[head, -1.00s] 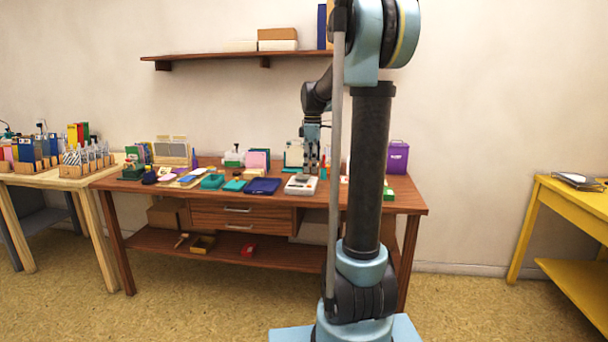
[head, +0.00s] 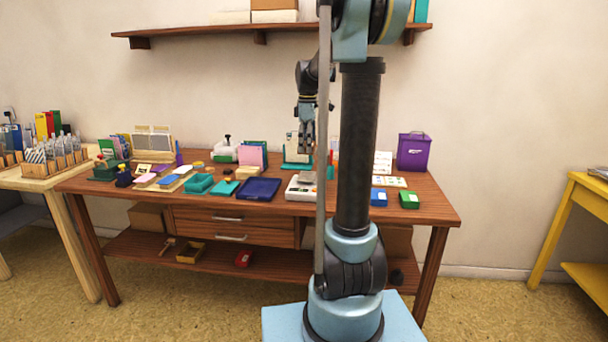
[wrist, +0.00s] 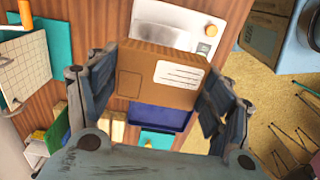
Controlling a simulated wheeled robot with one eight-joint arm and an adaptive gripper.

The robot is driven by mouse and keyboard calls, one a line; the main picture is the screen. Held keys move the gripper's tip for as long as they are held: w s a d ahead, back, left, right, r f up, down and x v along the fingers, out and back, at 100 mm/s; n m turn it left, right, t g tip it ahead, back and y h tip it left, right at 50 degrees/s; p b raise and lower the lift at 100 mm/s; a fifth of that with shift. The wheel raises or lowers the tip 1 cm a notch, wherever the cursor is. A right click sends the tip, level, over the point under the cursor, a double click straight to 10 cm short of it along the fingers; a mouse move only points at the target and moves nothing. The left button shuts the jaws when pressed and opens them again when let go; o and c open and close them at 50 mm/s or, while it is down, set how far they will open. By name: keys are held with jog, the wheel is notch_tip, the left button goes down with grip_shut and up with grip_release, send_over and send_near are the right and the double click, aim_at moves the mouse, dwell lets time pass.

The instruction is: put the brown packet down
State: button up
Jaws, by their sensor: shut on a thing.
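The brown packet (wrist: 145,88) fills the middle of the wrist view, with a white lined label on its face. My gripper (wrist: 160,82) is shut on it, with one finger at each side edge. In the head view my gripper (head: 306,146) hangs over the back half of the brown workbench (head: 340,212), above a white scale-like device (head: 301,190). I cannot make out the packet clearly in the head view. In the wrist view the white device (wrist: 172,28) lies beyond the packet, partly hidden by it.
A dark blue tray (head: 258,189) and teal boxes (head: 198,184) lie left of the white device. A purple bin (head: 413,152), a blue box (head: 378,197) and a green box (head: 409,199) stand right. The bench's front right corner is bare. A shelf (head: 200,36) hangs above.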

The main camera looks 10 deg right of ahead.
aim_at(307, 176)
jog(key=shift+w+f, duration=0.15)
jog(key=shift+f, duration=0.2)
notch_tip(307, 176, down, 4)
jog(key=shift+w+d+r, duration=0.1)
jog(key=shift+f, duration=2.7)
jog(key=shift+f, duration=0.1)
jog(key=o, duration=1.2)
